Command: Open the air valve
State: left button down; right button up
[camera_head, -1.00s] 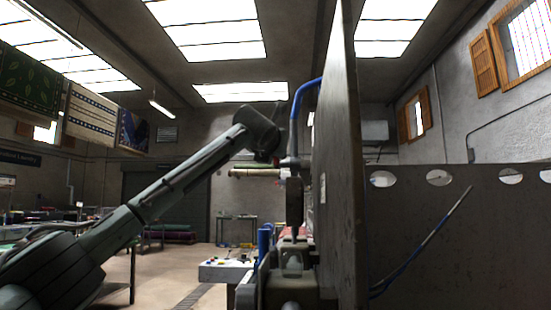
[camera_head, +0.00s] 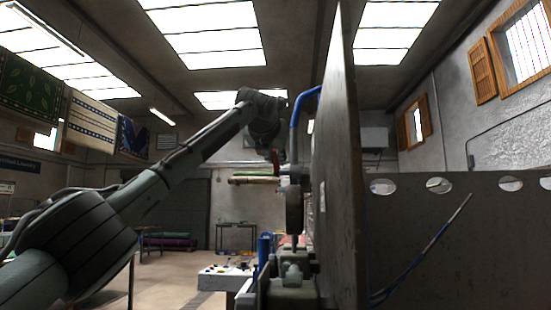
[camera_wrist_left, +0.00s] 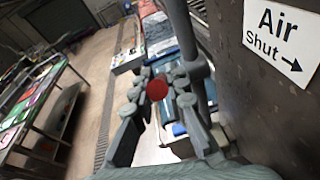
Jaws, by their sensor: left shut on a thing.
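The air valve (camera_head: 291,174) sits on the blue-topped pipe beside the upright panel in the head view. Its red handle (camera_head: 276,157) sticks out to the left, toward my left gripper (camera_head: 274,150). In the left wrist view the round red end of the handle (camera_wrist_left: 157,89) lies between the two fingers of my left gripper (camera_wrist_left: 157,92), which is shut on it. A white sign (camera_wrist_left: 279,38) on the panel reads "Air Shut" with an arrow pointing right. The valve body is partly hidden. My right gripper is not in view.
The dark upright panel (camera_head: 340,190) stands close to the right of the valve. The blue pipe (camera_head: 297,115) rises above it and bends to the panel. A white table (camera_head: 224,279) stands beyond. Open floor (camera_head: 180,272) lies to the left.

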pick_arm(q)
jog(key=c, duration=1.5)
grip_release()
jog(key=shift+f, duration=0.1)
jog(key=v, duration=1.2)
jog(key=shift+c, duration=0.5)
